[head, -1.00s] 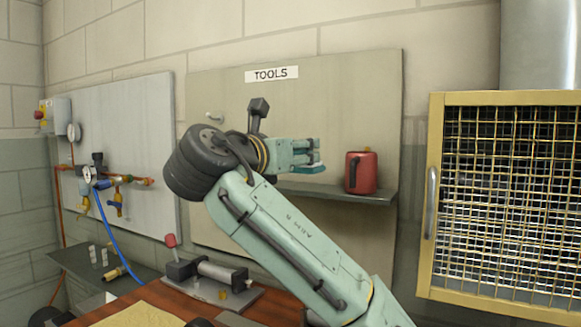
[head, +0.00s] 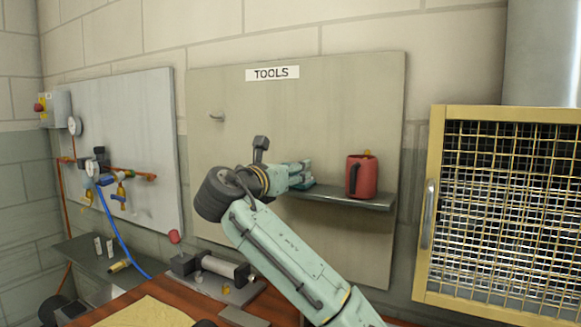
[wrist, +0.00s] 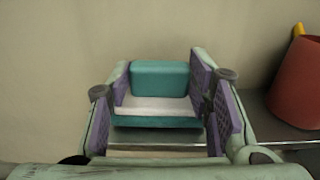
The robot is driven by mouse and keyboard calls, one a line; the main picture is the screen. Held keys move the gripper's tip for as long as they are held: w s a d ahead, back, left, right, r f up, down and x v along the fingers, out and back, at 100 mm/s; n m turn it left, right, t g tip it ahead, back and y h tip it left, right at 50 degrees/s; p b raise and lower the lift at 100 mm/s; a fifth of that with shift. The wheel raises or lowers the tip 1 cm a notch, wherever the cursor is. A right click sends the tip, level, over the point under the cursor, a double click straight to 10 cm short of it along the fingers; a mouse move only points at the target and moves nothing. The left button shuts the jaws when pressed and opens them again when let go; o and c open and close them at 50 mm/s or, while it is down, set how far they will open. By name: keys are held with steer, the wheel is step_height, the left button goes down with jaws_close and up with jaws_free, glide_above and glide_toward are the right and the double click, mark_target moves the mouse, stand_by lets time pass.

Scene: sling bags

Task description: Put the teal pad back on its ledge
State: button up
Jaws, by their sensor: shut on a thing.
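The teal pad (wrist: 160,78), with a white layer at its front, sits between the purple-lined fingers of my gripper (wrist: 165,105) in the wrist view. My gripper is shut on it. In the head view my gripper (head: 304,175) is at the left part of the grey ledge (head: 345,199) on the tool board, with only a sliver of teal showing beneath the fingers. The ledge also shows below the pad in the wrist view (wrist: 275,127). I cannot tell whether the pad touches the ledge.
A red mug-like container (head: 365,178) stands on the ledge to the right of my gripper. A small hook (head: 217,116) is on the board above left. A yellow-framed mesh cabinet (head: 432,200) stands at the right. A wooden bench (head: 170,300) is below.

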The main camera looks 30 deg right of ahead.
steer(key=shift+f, duration=0.1)
steer(key=o, duration=1.1)
steer(key=shift+o, duration=0.2)
steer(key=shift+a, duration=0.15)
steer(key=b+v, duration=0.4)
steer(key=v, duration=0.8)
steer(key=shift+b, duration=0.35)
